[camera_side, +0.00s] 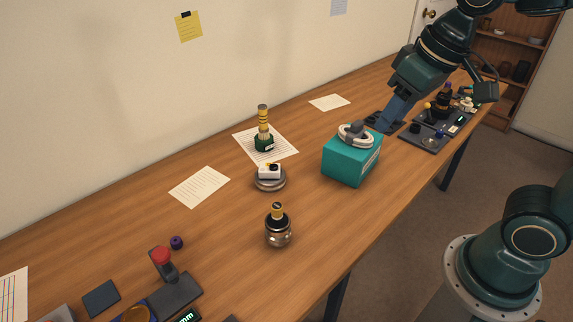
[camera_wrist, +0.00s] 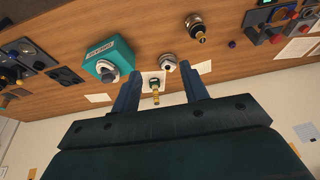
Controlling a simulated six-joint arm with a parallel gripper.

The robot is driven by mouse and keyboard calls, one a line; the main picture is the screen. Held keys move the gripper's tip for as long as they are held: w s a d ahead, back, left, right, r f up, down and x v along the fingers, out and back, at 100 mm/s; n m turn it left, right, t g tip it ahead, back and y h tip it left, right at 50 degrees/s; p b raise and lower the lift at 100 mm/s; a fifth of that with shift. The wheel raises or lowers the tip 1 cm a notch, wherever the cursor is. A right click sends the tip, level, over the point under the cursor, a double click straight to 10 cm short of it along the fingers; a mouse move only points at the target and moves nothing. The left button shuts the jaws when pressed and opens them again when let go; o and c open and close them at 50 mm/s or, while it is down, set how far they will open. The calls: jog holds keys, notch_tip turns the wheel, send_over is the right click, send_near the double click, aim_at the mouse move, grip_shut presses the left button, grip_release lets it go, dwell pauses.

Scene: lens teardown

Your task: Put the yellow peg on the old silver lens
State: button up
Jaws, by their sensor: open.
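A tall, banded yellow piece (camera_side: 263,118) stands upright in a dark green base (camera_side: 264,143) on a sheet of paper; it also shows in the wrist view (camera_wrist: 155,97). A silver, rounded body (camera_side: 278,236) with a black collar and a short gold-yellow top (camera_side: 277,210) stands nearer the front; it also shows in the wrist view (camera_wrist: 198,29). I cannot tell for sure which pieces are the task's peg and lens.
A teal box (camera_side: 345,163) with a coiled cable on top stands right of the pieces. A low silver disc (camera_side: 270,184) carries a white block. A dark tray (camera_side: 430,135) with small parts is at far right. Devices fill the front left. Bare wood lies between.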

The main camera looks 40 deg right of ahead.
jog(key=s+d+t, duration=0.1)
jog(key=s+d, duration=0.1)
jog(key=s, duration=0.5)
jog(key=shift+d+f+t, duration=0.3)
jog(key=shift+d+f, duration=0.05)
jog(key=shift+d, duration=0.05)
dwell(0.9)
